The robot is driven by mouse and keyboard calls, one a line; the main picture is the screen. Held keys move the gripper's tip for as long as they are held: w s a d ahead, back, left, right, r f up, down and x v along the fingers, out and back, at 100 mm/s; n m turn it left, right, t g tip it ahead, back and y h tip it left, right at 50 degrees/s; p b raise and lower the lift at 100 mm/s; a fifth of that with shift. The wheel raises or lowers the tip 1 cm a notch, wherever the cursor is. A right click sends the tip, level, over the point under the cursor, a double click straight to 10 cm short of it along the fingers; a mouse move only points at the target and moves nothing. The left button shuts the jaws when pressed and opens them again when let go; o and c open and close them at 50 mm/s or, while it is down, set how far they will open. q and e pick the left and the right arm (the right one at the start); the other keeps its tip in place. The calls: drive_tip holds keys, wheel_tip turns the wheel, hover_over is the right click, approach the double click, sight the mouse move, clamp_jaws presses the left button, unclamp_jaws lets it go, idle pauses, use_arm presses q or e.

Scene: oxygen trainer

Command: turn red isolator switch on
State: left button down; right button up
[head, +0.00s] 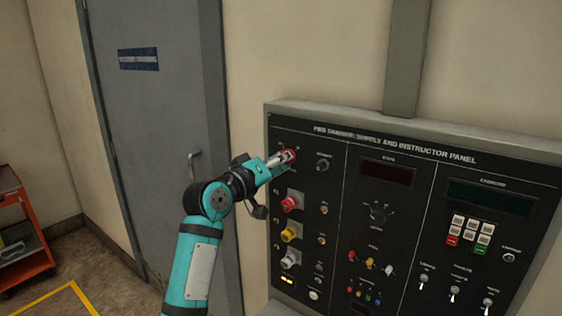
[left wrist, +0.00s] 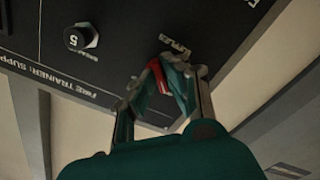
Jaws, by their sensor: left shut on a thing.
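The red isolator switch (head: 289,155) is at the top left of the black instructor panel (head: 334,200). My left gripper (head: 283,159) is at this switch, with its fingers closed on it. In the left wrist view the red switch (left wrist: 158,72) shows between the two fingertips of the left gripper (left wrist: 168,75). The fingers hide most of the switch, so its exact angle and its position marks are hard to read. My right gripper is not in view.
A black knob (head: 322,164) is just right of the switch. Red (head: 291,202), yellow (head: 291,232) and white (head: 290,258) knobs are in a column below. A grey door (head: 160,130) and a red cart (head: 22,235) are at the left.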

use_arm(q)
drive_tip(key=shift+f+m, duration=0.1)
drive_tip(key=shift+m, duration=0.3)
drive_tip(key=m+b, duration=0.1)
drive_tip(key=m, duration=1.6)
drive_tip(key=shift+w+a, duration=0.1)
drive_tip(key=shift+a, duration=0.05)
idle(0.4)
drive_tip(key=c, duration=1.4)
unclamp_jaws()
